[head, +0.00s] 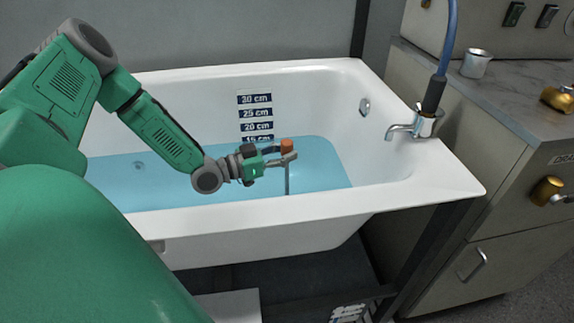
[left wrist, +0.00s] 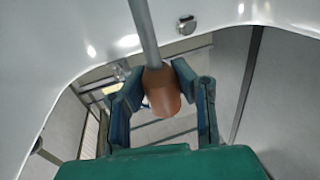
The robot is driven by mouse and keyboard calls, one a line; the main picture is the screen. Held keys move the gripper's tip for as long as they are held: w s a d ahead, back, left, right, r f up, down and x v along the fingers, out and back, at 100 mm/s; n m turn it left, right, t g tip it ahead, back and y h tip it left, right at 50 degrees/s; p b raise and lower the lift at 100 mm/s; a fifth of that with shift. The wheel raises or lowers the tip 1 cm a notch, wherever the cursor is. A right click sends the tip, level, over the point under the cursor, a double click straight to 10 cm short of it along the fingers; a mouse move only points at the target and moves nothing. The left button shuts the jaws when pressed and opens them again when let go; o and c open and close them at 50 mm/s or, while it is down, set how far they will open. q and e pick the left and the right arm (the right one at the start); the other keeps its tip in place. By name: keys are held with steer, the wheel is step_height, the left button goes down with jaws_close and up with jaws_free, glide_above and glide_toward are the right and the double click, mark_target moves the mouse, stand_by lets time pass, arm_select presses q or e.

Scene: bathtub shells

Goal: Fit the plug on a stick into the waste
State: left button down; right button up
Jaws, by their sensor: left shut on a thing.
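My left gripper (head: 283,158) is shut on the brown-orange grip (head: 287,145) of a stick, above the near side of the tub. The grey stick (head: 287,180) runs down from it, close to upright, towards the near rim. Its lower end and the plug are hidden behind that rim. In the left wrist view the brown grip (left wrist: 162,95) sits between the two fingers, and the stick (left wrist: 143,30) leads away from it. A small round fitting (head: 138,165), perhaps the waste, shows under the water at the left. My right gripper is not in view.
The white bathtub (head: 420,187) holds blue water (head: 325,165). A depth scale (head: 256,113) and a round overflow (head: 364,107) are on its walls. A tap (head: 408,130) with a blue hose stands at the right end. A counter (head: 500,80) with a metal cup (head: 476,64) is beyond.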

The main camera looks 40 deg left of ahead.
mark_target(286, 177)
arm_select(q)
steer(key=f+b, duration=0.2)
steer(key=f, duration=0.1)
steer(key=shift+a+f, duration=0.15)
steer(key=shift+a, duration=0.05)
steer(key=shift+d, duration=0.15)
step_height(286, 177, down, 6)
steer(key=b, duration=0.5)
stand_by(0.3)
steer(key=shift+p, duration=0.35)
stand_by(1.3)
steer(key=shift+f+b, duration=1.95)
steer(key=shift+f, duration=0.2)
steer(key=c, duration=1.3)
jaws_free()
